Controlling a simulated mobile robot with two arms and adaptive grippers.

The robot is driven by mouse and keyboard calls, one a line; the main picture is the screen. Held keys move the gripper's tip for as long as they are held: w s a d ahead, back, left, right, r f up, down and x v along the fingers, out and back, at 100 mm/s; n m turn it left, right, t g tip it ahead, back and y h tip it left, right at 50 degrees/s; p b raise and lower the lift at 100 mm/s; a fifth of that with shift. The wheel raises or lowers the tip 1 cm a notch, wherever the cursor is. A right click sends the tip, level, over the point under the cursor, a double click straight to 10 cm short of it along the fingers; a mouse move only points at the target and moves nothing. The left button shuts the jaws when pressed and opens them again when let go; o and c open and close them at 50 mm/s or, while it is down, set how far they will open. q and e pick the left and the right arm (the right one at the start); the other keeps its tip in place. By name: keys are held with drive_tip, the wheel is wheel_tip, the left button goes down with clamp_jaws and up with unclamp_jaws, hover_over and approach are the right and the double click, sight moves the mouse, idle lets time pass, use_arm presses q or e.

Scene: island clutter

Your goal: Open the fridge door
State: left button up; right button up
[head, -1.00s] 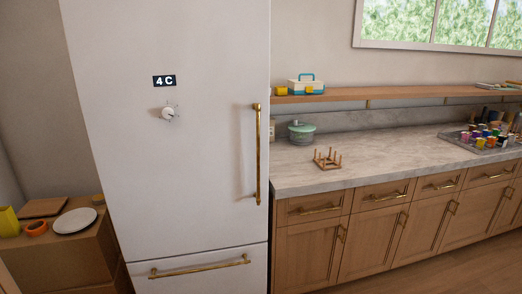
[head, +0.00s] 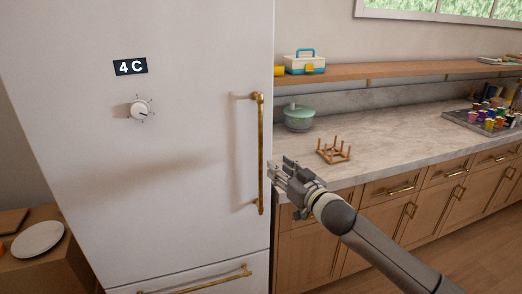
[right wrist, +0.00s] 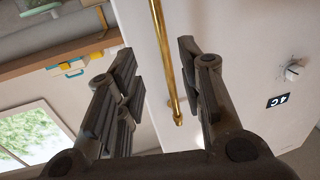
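The white fridge door (head: 190,110) fills the left half of the head view and is shut. Its upright brass handle (head: 260,150) runs along the door's right edge. My right gripper (head: 280,172) is just right of the handle's lower half in the head view. In the right wrist view the gripper (right wrist: 155,75) is open, with its fingers apart, and the brass handle (right wrist: 167,60) shows beyond and between them. I see no contact with the handle. My left gripper is not in view.
A marble counter (head: 400,150) with wooden drawers stands right of the fridge. It bears a peg rack (head: 335,152), a green pot (head: 298,117) and a tray of cups. A lower drawer handle (head: 210,282) is below the door. A shelf (head: 420,72) runs above the counter.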

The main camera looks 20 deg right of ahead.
sight(262, 151)
drive_tip(key=p+x, duration=0.1)
drive_tip(key=x, duration=0.2)
drive_tip(key=r+x, duration=0.1)
drive_tip(key=x, duration=0.2)
drive_tip(key=shift+w+a+r+p, duration=0.1)
drive_tip(key=shift+a+r+p, duration=0.05)
drive_tip(key=shift+p, duration=0.25)
drive_tip(key=x, duration=0.3)
drive_tip(key=shift+w+p, duration=0.1)
drive_tip(key=shift+p, duration=0.25)
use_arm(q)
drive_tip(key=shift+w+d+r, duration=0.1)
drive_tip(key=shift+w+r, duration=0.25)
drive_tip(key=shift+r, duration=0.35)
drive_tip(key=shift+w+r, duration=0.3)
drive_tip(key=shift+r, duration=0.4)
use_arm(e)
drive_tip(key=shift+x, duration=0.85)
clamp_jaws()
